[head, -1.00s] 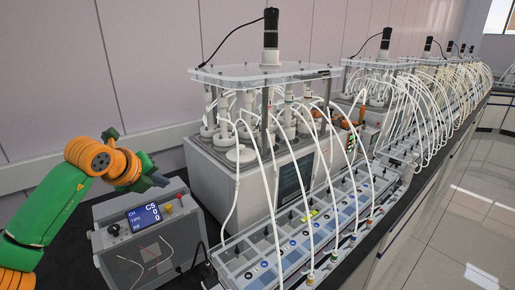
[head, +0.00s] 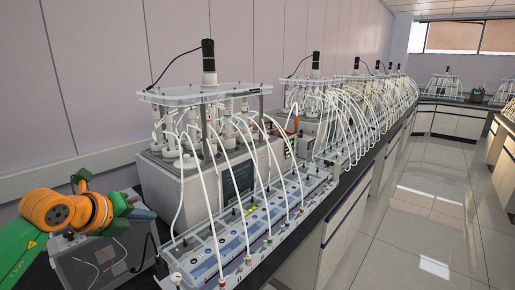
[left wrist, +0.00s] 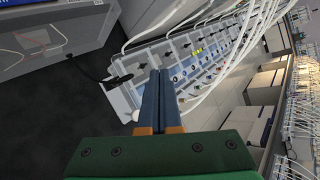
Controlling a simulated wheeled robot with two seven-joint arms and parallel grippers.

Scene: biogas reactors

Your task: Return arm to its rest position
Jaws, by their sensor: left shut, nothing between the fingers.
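My left arm, green and orange, comes in from the left edge of the head view. My left gripper (head: 150,213) is in front of the upper part of a grey control box (head: 97,262) and partly hides it. In the left wrist view its two blue fingers (left wrist: 158,84) are together with nothing between them. They point toward the near end of a long tubing tray (left wrist: 125,88), apparently with a gap below them. My right gripper is not in view.
A reactor unit (head: 165,188) with a clear top plate (head: 190,96) and a black motor (head: 208,62) stands behind the tray. White tubes (head: 202,185) arch down to the tray (head: 205,266). More such units line the bench. The floor (head: 410,225) at right is clear.

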